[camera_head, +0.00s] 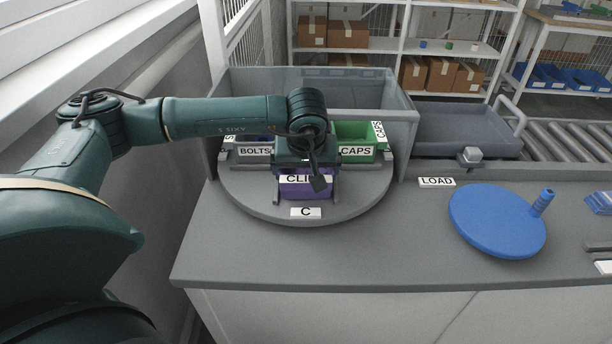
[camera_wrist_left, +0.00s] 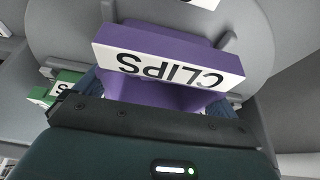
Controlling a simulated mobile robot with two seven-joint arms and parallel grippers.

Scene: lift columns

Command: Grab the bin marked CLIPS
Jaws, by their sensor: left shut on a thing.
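The purple bin marked CLIPS (camera_head: 295,190) sits at the front of the round grey turntable (camera_head: 245,203), its white label partly covered by my gripper in the head view. My left gripper (camera_head: 308,168) comes down over the bin from above and is shut on it. In the left wrist view the purple bin (camera_wrist_left: 160,95) is close in front of the gripper, its label upside down. The fingertips are mostly hidden, so the exact contact points do not show. My right gripper is not in view.
A green bin marked CAPS (camera_head: 353,133) and a bin marked BOLTS (camera_head: 255,152) stand behind on the turntable. A grey clear-sided guard (camera_head: 400,135) surrounds its back. A LOAD label (camera_head: 437,182) and a blue disc with a peg (camera_head: 490,222) are to the right.

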